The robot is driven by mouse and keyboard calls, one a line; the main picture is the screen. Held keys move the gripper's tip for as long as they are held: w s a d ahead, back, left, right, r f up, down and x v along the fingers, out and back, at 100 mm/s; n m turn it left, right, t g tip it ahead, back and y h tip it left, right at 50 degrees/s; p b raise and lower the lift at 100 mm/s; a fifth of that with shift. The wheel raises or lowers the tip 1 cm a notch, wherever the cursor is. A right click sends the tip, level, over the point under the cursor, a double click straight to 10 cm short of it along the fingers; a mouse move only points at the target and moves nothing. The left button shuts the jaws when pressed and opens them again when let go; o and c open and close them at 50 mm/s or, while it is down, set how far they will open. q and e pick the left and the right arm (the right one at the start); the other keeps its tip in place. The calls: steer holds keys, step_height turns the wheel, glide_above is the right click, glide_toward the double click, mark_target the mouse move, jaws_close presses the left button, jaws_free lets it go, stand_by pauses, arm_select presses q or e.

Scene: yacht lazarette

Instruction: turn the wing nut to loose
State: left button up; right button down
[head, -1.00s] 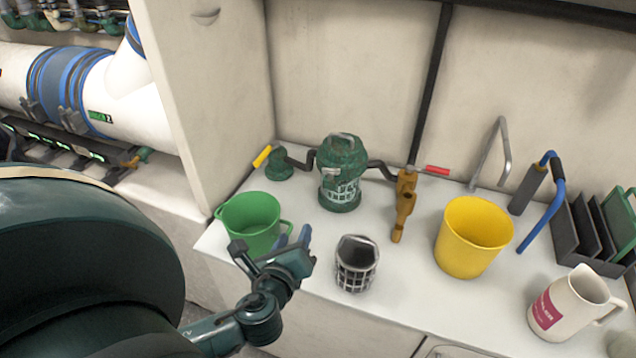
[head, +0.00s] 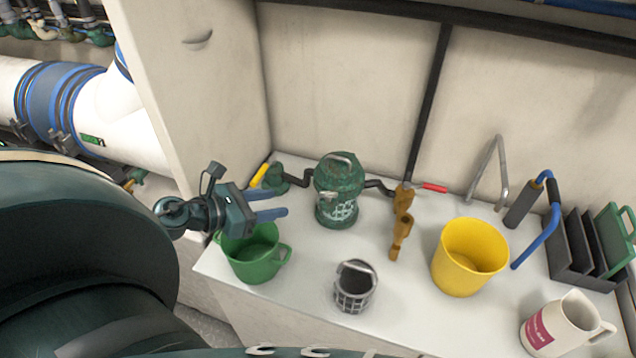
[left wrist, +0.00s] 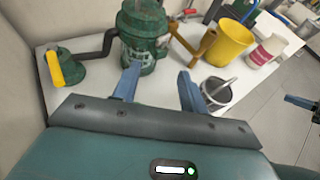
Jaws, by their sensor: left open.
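A green strainer housing (head: 338,190) stands upright at the back of the white counter, with a bail-like grey handle on top and a mesh-patterned window. A small light-grey part (head: 328,196) shows on its front; I cannot tell if it is the wing nut. My left gripper (head: 281,203) is open and empty, left of the housing and above the green bucket, its blue fingers pointing toward the housing. In the left wrist view the housing (left wrist: 143,35) lies ahead of the fingers, apart from them. A dark, blue-tipped part (left wrist: 300,102) at the right edge may be my right gripper.
A green bucket (head: 252,262) is below my left gripper. A yellow-handled valve (head: 259,175) is beside the housing, joined by dark pipe.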

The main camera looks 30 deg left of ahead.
mark_target(324, 197)
arm_select(q)
steer(key=p+x, duration=0.2)
steer(key=x, duration=0.9)
steer(key=shift+w+d+p, duration=0.1)
steer(key=shift+d+p, duration=0.1)
steer(key=shift+p, duration=0.15)
steer(key=shift+x, duration=0.75)
steer(key=shift+f, duration=0.1)
